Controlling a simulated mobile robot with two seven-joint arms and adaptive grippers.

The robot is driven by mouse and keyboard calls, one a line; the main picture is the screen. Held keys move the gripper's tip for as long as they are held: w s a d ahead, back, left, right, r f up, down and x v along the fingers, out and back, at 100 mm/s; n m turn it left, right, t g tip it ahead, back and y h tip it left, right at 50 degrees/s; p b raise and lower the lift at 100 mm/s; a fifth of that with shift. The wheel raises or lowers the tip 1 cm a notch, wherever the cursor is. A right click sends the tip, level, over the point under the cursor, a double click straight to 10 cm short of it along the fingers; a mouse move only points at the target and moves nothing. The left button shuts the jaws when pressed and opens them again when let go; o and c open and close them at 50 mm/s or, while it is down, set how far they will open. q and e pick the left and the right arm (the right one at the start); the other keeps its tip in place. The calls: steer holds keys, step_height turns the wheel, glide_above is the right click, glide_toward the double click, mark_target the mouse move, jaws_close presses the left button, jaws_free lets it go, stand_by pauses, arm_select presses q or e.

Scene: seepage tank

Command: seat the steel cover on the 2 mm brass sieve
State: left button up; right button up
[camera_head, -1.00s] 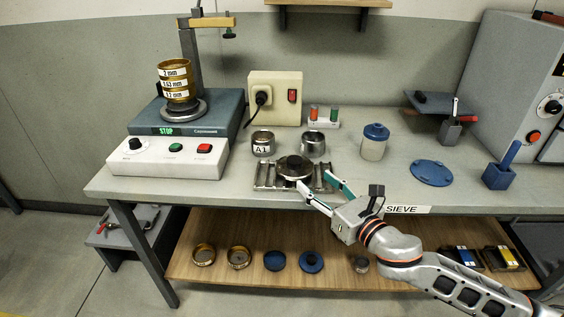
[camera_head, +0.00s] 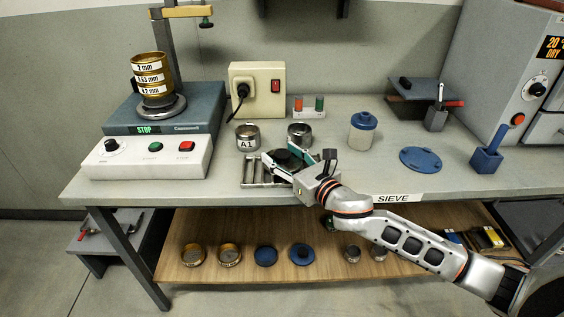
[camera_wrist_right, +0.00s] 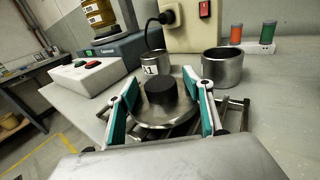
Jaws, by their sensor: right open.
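The steel cover (camera_wrist_right: 150,115) is a round disc with a black knob (camera_wrist_right: 161,91), resting on a slatted metal rack (camera_head: 257,171) at the bench front. My right gripper (camera_wrist_right: 161,102) is open, with its teal-lined fingers on either side of the cover's knob. In the head view the right gripper (camera_head: 285,163) partly hides the cover. The 2 mm brass sieve (camera_head: 147,67) tops a labelled brass stack on the grey shaker (camera_head: 165,110) at the left. My left gripper is in neither current view.
Two steel cups, one marked A1 (camera_head: 247,136), stand just behind the rack. A beige switch box (camera_head: 257,90), a blue-lidded jar (camera_head: 362,132) and a flat blue disc (camera_head: 420,159) are also on the bench. A post with an arm (camera_head: 187,12) rises behind the stack.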

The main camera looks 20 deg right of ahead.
steer(key=c, duration=1.3)
steer(key=shift+c, duration=0.2)
steer(key=shift+r, duration=0.15)
